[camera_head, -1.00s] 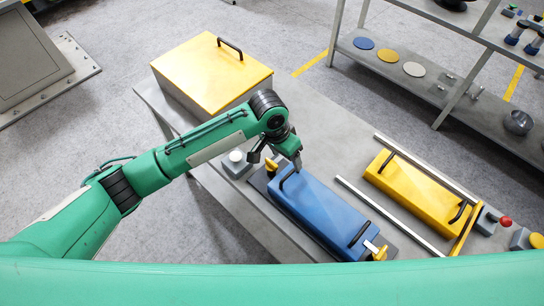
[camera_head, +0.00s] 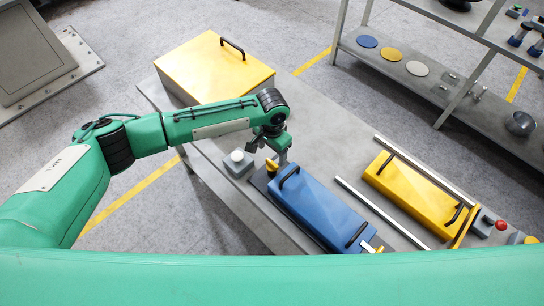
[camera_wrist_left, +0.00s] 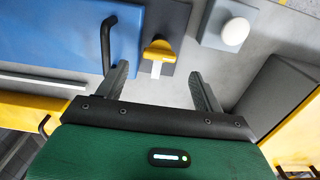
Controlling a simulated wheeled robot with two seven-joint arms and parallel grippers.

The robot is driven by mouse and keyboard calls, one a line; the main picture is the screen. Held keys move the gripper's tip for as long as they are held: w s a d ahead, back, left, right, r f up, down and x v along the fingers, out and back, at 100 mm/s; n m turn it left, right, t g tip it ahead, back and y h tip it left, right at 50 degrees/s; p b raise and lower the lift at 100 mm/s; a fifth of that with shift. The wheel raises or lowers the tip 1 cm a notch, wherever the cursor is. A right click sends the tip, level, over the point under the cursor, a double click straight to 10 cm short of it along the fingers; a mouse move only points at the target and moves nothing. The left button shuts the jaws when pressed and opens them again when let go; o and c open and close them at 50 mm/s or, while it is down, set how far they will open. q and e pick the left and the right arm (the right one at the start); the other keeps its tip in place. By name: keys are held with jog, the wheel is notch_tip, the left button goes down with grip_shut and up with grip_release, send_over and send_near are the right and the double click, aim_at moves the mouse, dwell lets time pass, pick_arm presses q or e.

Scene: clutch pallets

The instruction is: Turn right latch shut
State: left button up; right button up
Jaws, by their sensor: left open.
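A blue box (camera_head: 322,208) with black handles lies on the grey table. One yellow latch (camera_head: 271,166) is at its far-left end, and another yellow latch (camera_head: 378,249) is at its near-right end, partly cut off by my green body. My left gripper (camera_head: 282,160) is open and empty, close beside the far-left latch. In the left wrist view the same latch (camera_wrist_left: 158,50) has a pale strip and lies ahead of and between the open fingers, apart from them. The blue box (camera_wrist_left: 60,30) is left of it there. My right gripper is not in view.
A white button on a grey block (camera_head: 237,157) stands just left of the latch. A large yellow box (camera_head: 205,75) is at the table's back. Metal rails (camera_head: 380,212) and a yellow box (camera_head: 415,190) lie to the right. A shelf (camera_head: 450,90) stands behind.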

aim_at(272, 162)
pick_arm(q)
notch_tip(272, 162, down, 6)
jog(key=shift+r+p, duration=0.15)
jog(key=shift+p, duration=0.4)
jog(key=c, duration=1)
